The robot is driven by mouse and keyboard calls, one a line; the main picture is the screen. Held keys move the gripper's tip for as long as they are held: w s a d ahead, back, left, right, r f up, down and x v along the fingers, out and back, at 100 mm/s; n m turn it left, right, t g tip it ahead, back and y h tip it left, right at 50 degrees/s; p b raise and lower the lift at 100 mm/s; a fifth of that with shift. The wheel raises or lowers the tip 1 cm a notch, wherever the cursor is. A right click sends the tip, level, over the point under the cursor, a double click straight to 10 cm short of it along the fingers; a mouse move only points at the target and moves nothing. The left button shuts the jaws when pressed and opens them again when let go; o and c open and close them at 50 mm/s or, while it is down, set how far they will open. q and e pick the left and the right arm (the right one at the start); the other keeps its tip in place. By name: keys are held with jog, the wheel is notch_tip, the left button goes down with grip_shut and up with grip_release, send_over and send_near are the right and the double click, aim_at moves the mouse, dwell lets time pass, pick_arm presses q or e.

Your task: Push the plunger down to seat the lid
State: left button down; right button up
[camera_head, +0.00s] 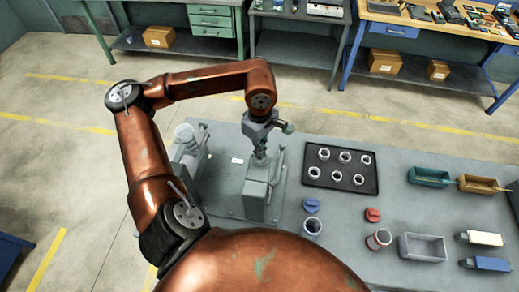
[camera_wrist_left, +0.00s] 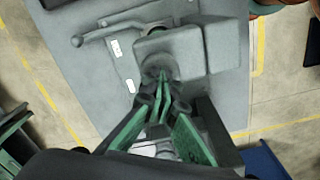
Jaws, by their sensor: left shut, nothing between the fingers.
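My left gripper (camera_head: 260,155) points down over a grey press-like machine (camera_head: 256,200) in the head view. Its fingers are shut and empty. In the left wrist view, the shut green-padded fingertips (camera_wrist_left: 163,102) are just at a dark round part, apparently the plunger (camera_wrist_left: 159,70), on top of the grey machine block (camera_wrist_left: 190,50). I cannot tell whether they touch it. The lid under the plunger is hidden. A lever handle (camera_head: 279,164) stands on the right side of the machine. My right gripper is not in view.
A second grey machine (camera_head: 187,141) stands to the left. A black tray (camera_head: 341,181) with several rings lies right. A blue disc (camera_head: 312,205), a red disc (camera_head: 373,214), a dark-topped cup (camera_head: 312,227), a red-banded cup (camera_head: 379,239) and a grey bin (camera_head: 422,234) share the table.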

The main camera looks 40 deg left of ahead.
pick_arm(q)
notch_tip(320, 180, up, 8)
jog(key=p, duration=0.4)
jog(key=shift+r, duration=0.15)
dwell(0.4)
dwell(0.4)
